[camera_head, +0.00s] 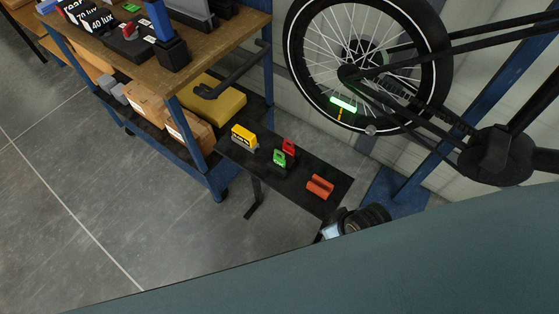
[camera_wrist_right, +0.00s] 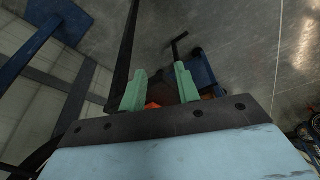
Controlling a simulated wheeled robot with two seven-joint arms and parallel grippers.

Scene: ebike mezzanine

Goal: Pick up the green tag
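The green tag (camera_head: 279,158) stands on a small black table (camera_head: 320,165) in the head view, close beside a red tag (camera_head: 288,146). The light blue wrist housing of my right gripper (camera_head: 333,230) is at the table's near right corner, apart from the green tag; its fingers do not show clearly there. In the right wrist view my right gripper (camera_wrist_right: 160,90) has its two pale green fingers spread. A patch of orange (camera_wrist_right: 152,105) shows between their bases; I cannot tell whether they touch it. The green tag is not recognisable there. My left gripper is not in view.
An orange-red block (camera_head: 320,187) and a yellow block (camera_head: 243,138) are also on the small table. A blue-framed cart (camera_head: 195,158) with boxes stands to its left. A bicycle wheel (camera_head: 365,60) hangs behind it. Bare grey floor (camera_head: 70,190) lies at the left.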

